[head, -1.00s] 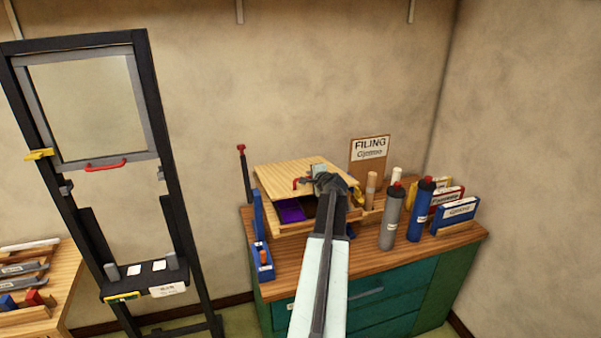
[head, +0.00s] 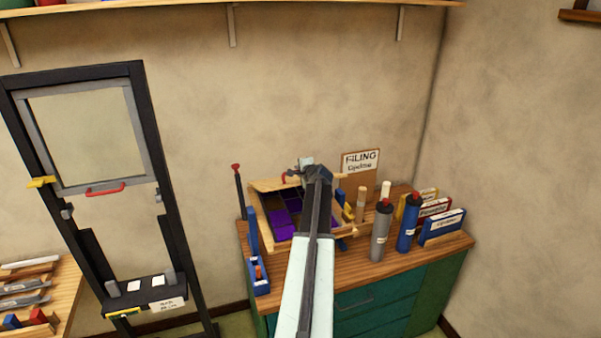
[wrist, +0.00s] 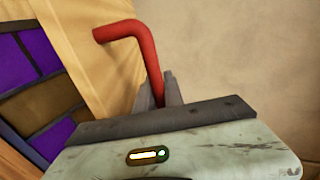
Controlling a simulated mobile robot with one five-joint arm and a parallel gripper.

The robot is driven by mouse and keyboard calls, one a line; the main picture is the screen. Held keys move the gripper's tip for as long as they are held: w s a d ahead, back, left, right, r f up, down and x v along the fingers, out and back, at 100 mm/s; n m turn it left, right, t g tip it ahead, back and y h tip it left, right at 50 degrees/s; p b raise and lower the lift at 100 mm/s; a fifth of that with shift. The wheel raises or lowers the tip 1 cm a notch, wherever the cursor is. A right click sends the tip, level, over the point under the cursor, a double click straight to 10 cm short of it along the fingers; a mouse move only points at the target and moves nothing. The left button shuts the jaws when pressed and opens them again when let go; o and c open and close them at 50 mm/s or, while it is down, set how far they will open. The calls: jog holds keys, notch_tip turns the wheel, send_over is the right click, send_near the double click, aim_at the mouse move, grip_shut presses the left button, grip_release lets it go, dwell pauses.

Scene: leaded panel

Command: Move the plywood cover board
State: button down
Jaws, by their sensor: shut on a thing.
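The plywood cover board (head: 268,184) is raised and tilted behind the leaded panel in the head view, mostly hidden by my arm. In the wrist view the pale plywood (wrist: 110,62) stands at the left of a red handle (wrist: 145,50). My gripper (wrist: 172,90) is shut on this red handle; in the head view my gripper (head: 300,170) is over the back of the panel. The leaded panel (head: 283,218), with purple and brown panes, now lies open to view in its wooden frame. It also shows in the wrist view (wrist: 35,55).
The wooden bench top (head: 362,262) holds grey (head: 381,235) and blue (head: 408,225) bottles and several binders (head: 441,228) to the right. A blue box (head: 258,275) stands at the left front. A dark frame with glass (head: 85,135) stands further left.

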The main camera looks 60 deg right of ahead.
jog(key=c, duration=1.7)
grip_release()
jog(key=p+v, duration=0.3)
jog(key=v, duration=0.5)
jog(key=shift+w, duration=0.1)
jog(key=shift+f, duration=0.1)
